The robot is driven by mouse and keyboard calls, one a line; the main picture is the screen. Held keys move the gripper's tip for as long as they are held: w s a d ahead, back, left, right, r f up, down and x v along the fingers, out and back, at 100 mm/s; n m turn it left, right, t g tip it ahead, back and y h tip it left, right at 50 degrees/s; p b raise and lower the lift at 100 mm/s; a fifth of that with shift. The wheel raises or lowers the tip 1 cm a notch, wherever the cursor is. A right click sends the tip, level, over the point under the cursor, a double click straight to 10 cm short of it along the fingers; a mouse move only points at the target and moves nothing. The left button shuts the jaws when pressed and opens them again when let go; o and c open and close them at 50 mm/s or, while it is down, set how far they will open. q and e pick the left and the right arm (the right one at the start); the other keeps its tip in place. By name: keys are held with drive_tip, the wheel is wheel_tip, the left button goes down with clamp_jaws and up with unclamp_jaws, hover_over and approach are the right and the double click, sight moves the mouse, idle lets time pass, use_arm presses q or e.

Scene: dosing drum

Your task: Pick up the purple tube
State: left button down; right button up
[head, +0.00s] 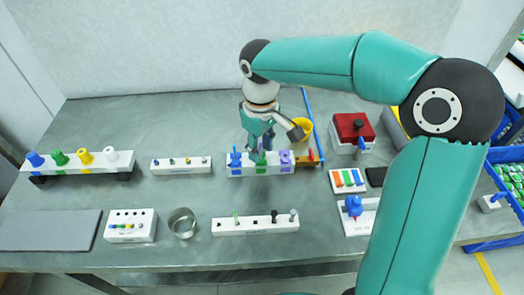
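The purple tube (285,157) stands at the right end of a white rack (248,171) in the middle of the table. A green tube (261,153) and a blue tube (235,157) stand to its left in the same rack. My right gripper (278,136) hangs from above just behind the rack, above and slightly left of the purple tube. Its fingers look spread apart and nothing shows between them. The purple tube looks clear of the fingers. My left gripper is not in view.
A yellow cup (302,128) is close beside the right gripper. A red box (353,130) stands to the right. White racks with small parts (180,168) and (256,228) and a metal cup (182,222) stand around. The table's back left is clear.

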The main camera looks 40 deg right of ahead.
clamp_jaws()
idle(0.5)
